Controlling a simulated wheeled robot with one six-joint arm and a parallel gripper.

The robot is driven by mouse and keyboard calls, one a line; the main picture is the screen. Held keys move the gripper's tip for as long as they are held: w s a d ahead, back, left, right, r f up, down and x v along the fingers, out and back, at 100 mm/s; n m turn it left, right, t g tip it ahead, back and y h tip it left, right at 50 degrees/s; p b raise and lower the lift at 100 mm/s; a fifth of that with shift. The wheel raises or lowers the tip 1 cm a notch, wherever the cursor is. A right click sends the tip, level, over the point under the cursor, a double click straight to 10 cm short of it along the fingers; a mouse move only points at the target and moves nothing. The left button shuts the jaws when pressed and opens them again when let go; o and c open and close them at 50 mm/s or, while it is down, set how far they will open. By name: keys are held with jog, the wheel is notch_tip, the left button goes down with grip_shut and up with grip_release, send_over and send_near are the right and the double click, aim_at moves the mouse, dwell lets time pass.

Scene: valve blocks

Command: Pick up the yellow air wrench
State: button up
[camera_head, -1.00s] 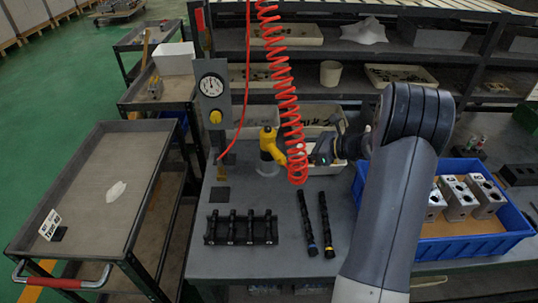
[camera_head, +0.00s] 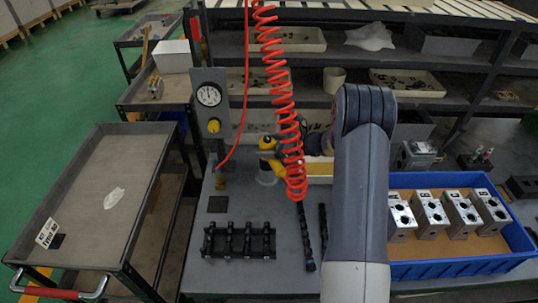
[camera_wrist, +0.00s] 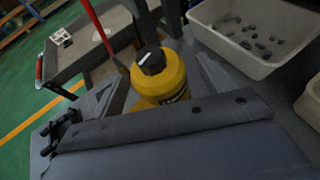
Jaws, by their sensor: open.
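The yellow air wrench (camera_head: 268,146) stands upright at the back of the grey workbench, partly hidden behind the red coiled hose in the head view. In the wrist view the wrench (camera_wrist: 162,82) shows its yellow body and black top cap, in the gap between my fingers. My gripper (camera_wrist: 160,85) is open, with one finger to each side of the wrench; I cannot tell whether either touches it. In the head view my gripper (camera_head: 283,148) is at the wrench's right side, mostly behind the hose.
The red coiled hose (camera_head: 278,75) hangs in front of the wrench. A gauge post (camera_head: 209,100) stands to its left. A black rack (camera_head: 239,240) and black rods (camera_head: 305,237) lie in front. A blue crate (camera_head: 462,267) with metal blocks is right. A white bin (camera_wrist: 205,35) shows in the wrist view.

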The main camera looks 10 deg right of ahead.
jog(key=c, duration=1.4)
jog(key=shift+r, duration=0.15)
